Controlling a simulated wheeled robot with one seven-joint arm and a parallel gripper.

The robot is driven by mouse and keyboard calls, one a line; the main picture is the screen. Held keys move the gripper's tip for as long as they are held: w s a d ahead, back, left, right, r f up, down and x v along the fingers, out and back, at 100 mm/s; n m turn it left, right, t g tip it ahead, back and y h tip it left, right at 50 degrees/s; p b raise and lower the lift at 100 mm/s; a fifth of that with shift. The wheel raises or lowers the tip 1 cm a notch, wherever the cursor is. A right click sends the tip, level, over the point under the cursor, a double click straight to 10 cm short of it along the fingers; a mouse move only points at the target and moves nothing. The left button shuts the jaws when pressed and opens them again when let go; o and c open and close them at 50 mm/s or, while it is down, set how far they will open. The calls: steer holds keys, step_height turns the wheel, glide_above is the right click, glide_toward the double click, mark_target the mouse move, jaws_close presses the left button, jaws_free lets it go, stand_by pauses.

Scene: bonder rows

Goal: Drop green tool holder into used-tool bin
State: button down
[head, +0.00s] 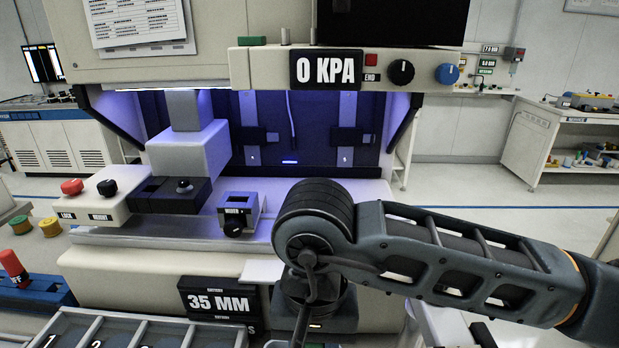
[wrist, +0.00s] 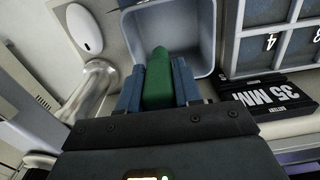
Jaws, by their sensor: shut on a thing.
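The green tool holder (wrist: 158,78) is held between the two blue-grey fingers of my gripper (wrist: 158,84) in the wrist view. Its far end lies over the opening of a grey, square, open-topped bin (wrist: 201,30). I see no label on this bin, and its visible inside looks empty. The picture does not show how high the holder is above the bin. In the head view my arm hides the green holder, and my gripper's fingers do not show clearly there.
A grey compartment tray (wrist: 233,45) with numbered cells and a black "35 MM" sign (wrist: 270,97) stand right of the bin in the wrist view. A metal post with a white oval top (wrist: 85,30) stands left. The bonder machine (head: 150,268) fills the head view's middle.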

steer(key=c, duration=0.7)
jaws_free()
steer(key=shift+r+b, duration=0.95)
steer(key=shift+r, duration=2.9)
